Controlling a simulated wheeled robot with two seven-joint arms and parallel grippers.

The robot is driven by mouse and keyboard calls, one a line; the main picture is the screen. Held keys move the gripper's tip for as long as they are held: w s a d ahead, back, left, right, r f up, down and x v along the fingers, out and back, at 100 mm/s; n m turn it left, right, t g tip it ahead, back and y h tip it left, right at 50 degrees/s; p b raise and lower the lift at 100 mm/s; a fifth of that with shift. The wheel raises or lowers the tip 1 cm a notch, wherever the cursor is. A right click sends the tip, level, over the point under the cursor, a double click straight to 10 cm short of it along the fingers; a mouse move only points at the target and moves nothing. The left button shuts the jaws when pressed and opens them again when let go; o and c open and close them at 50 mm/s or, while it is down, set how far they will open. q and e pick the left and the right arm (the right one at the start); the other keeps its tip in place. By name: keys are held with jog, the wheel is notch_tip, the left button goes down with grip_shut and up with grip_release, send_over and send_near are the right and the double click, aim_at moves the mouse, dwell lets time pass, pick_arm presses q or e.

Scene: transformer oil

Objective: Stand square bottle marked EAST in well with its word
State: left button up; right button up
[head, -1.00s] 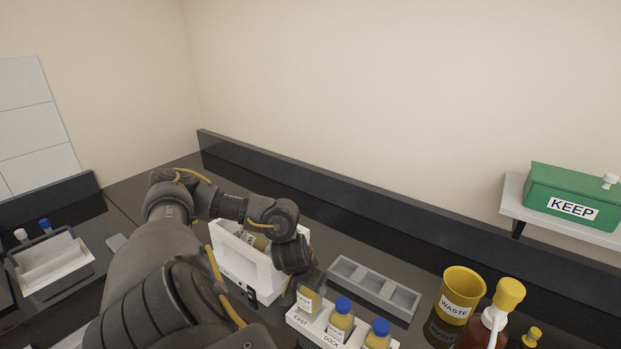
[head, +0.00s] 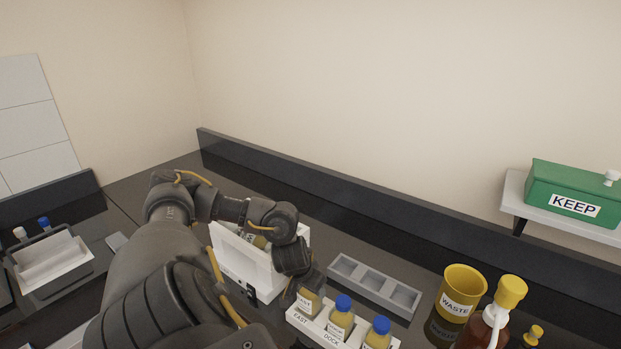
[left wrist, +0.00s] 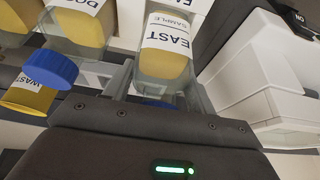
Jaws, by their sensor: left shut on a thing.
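The square bottle marked EAST (head: 308,302), with yellowish oil, is upright at the left end of the white rack (head: 298,320), over the well labelled EAST. It looks at least partly lowered into that well; whether it rests on the bottom I cannot tell. My left gripper (head: 300,285) is shut on it near its top. In the left wrist view the EAST bottle (left wrist: 170,55) sits between the fingers (left wrist: 160,90), its blue cap mostly hidden by the gripper body. My right gripper is out of view.
Two blue-capped bottles (head: 341,318) (head: 378,334) stand in the rack to the right, by the DOCK label. An empty grey tray (head: 345,268) lies behind. A white device (head: 268,282) stands close left. A yellow WASTE cup (head: 463,285) and a brown pump bottle (head: 492,325) are right.

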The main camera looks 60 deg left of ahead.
pick_arm(q)
jog(key=shift+f+b, duration=0.7)
jog(key=shift+f, duration=0.75)
jog(key=o, duration=1.4)
jog(key=p+v, duration=0.1)
jog(key=v, duration=1)
jog(key=shift+f, duration=0.1)
